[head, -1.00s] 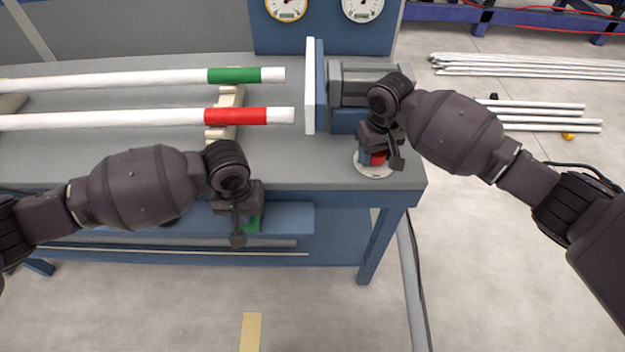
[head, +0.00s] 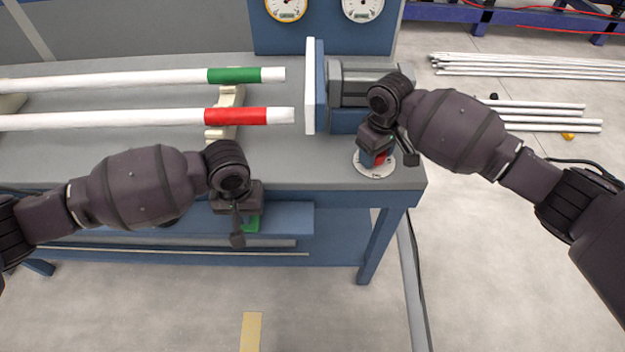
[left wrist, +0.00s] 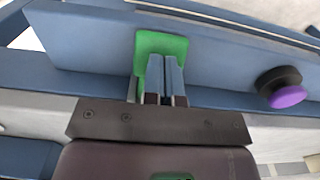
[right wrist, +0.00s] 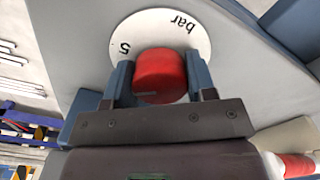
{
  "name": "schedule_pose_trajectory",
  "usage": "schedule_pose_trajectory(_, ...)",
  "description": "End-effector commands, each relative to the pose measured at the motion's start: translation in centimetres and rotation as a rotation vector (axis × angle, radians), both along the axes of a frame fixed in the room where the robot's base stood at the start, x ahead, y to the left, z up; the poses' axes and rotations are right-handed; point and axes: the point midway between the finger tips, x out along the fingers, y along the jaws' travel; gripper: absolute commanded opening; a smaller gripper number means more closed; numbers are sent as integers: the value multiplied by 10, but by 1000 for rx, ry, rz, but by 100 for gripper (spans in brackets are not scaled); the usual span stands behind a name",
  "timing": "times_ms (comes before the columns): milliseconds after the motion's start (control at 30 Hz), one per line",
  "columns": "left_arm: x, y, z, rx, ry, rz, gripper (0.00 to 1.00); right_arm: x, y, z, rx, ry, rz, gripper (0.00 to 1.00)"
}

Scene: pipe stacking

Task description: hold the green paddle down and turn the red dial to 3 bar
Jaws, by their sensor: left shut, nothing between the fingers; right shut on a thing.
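The green paddle (left wrist: 162,44) is on the blue front of the bench; it also shows in the head view (head: 252,224), partly behind my left gripper. My left gripper (left wrist: 168,62) is shut and empty, with its fingertips over the paddle. The red dial (right wrist: 158,72) sits on a white scale disc (right wrist: 130,35) marked "bar" and 5. My right gripper (right wrist: 160,80) is shut on the dial, one finger on each side. In the head view the dial (head: 379,158) is mostly covered by my right gripper. I cannot read the dial's setting.
Two white pipes, one with a green band (head: 234,75) and one with a red band (head: 236,116), lie on cream supports left of a white plate (head: 311,88). Two gauges (head: 286,8) are at the back. A purple button (left wrist: 287,96) is right of the paddle.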

Motion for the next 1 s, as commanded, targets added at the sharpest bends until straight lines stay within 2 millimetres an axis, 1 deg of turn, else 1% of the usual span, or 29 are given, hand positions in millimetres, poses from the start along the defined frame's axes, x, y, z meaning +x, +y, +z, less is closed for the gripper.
schedule_pose_trajectory(33, -5, 1, -9, 4, 17, 0, 0, 0, 0, -3, 0, 3, 1, 32)
schedule_pose_trajectory(167, -5, 1, -9, 4, 17, 0, 0, 0, 0, -3, 0, 3, 49, 32)
schedule_pose_trajectory(300, -5, 1, -9, 4, 17, 0, 0, 0, 0, -3, -1, 2, 181, 32)
schedule_pose_trajectory(433, -5, 1, -9, 4, 17, 0, 0, 0, 0, -3, -2, 2, 273, 32)
schedule_pose_trajectory(833, -5, 1, -9, 4, 17, 0, 0, 0, 0, -3, -1, 2, 314, 32)
schedule_pose_trajectory(1000, -5, 1, -9, 4, 17, 0, 0, 0, 0, -3, -1, 2, 452, 32)
